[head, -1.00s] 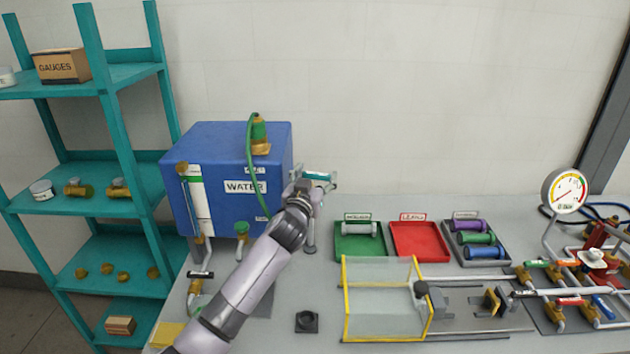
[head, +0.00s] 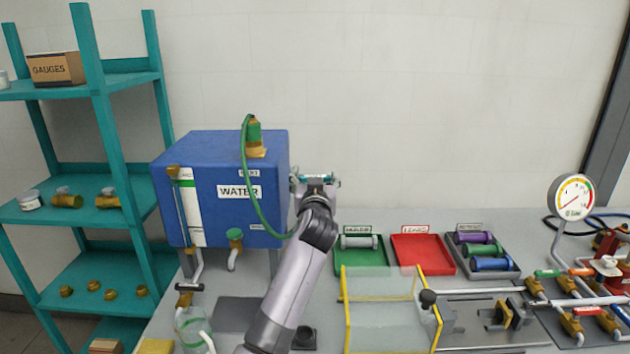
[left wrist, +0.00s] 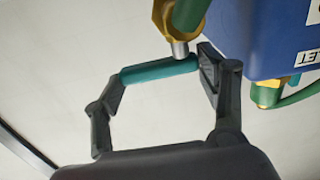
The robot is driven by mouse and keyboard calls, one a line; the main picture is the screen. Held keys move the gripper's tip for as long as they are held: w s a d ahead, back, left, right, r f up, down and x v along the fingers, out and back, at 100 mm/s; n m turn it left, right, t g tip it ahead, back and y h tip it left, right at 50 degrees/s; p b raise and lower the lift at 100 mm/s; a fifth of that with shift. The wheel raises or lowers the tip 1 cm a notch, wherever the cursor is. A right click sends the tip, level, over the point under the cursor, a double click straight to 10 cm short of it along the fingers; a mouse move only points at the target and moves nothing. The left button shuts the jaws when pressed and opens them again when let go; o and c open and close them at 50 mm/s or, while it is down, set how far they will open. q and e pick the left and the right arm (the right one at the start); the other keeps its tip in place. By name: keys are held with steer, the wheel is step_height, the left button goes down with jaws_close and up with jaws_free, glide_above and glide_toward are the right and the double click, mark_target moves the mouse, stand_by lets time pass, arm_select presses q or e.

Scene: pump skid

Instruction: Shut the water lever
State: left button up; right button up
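The water lever appears to be the teal bar (head: 316,178) just right of the blue WATER tank (head: 215,205) in the head view. My left gripper (head: 315,183) is at the lever. In the left wrist view the teal bar (left wrist: 158,70) lies between the spread fingers of my left gripper (left wrist: 160,75), with one end near each fingertip. A metal stem (left wrist: 180,48) under a brass and green fitting (left wrist: 165,18) meets the bar near its right end. I cannot tell whether the fingertips touch the bar. My right gripper is not in view.
A green hose (head: 251,190) hangs over the tank front. Teal shelves (head: 110,130) stand left.

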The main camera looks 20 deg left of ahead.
arm_select(q)
steer(key=o, duration=0.4)
steer(key=v, duration=1.2)
